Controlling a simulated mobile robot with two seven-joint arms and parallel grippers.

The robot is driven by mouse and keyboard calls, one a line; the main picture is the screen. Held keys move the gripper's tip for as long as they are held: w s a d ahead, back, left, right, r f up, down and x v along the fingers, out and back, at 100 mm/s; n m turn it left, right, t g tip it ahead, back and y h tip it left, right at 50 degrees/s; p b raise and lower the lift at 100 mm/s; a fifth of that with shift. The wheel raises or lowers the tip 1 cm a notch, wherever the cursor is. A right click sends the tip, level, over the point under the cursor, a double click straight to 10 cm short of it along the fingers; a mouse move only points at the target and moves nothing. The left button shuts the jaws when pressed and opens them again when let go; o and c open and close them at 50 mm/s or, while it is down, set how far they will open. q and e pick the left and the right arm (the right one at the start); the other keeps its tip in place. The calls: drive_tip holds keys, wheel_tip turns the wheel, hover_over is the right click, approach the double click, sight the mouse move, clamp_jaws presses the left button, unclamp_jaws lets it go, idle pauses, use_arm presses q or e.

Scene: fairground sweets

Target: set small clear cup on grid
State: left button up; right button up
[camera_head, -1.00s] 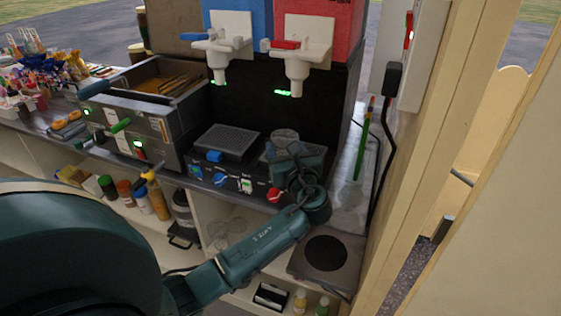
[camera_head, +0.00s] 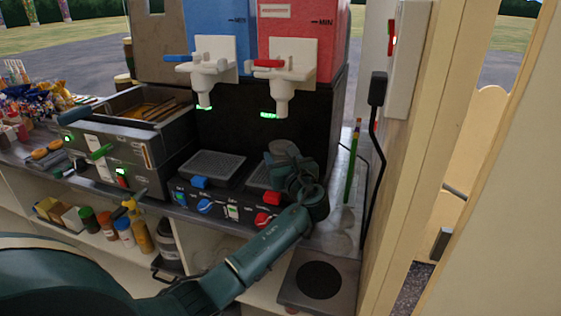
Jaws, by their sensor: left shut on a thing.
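My left gripper (camera_head: 283,160) is over the right-hand drip grid (camera_head: 257,178), under the red dispenser's tap. It is shut on a small clear cup, of which a rounded part (camera_head: 282,147) shows dimly at the fingers. The fingers and wrist hide most of the cup and the right part of the grid. I cannot tell whether the cup's base touches the grid. A second grid (camera_head: 214,165) to the left, under the blue dispenser, is bare. My right gripper is not in view.
The red dispenser's tap (camera_head: 281,83) and blue dispenser's tap (camera_head: 206,80) hang above the grids. A black cable (camera_head: 379,150) and green stick (camera_head: 352,165) are at right. A fryer-like box (camera_head: 120,140) stands left. A hot plate (camera_head: 319,280) is below.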

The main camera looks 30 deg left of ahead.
use_arm(q)
drive_tip(key=shift+f, duration=0.3)
idle(0.6)
drive_tip(key=o, duration=1)
drive_tip(key=shift+o, duration=0.2)
drive_tip(key=v, duration=1.3)
drive_tip(key=shift+s+d, duration=0.1)
drive_tip(key=shift+s, duration=0.1)
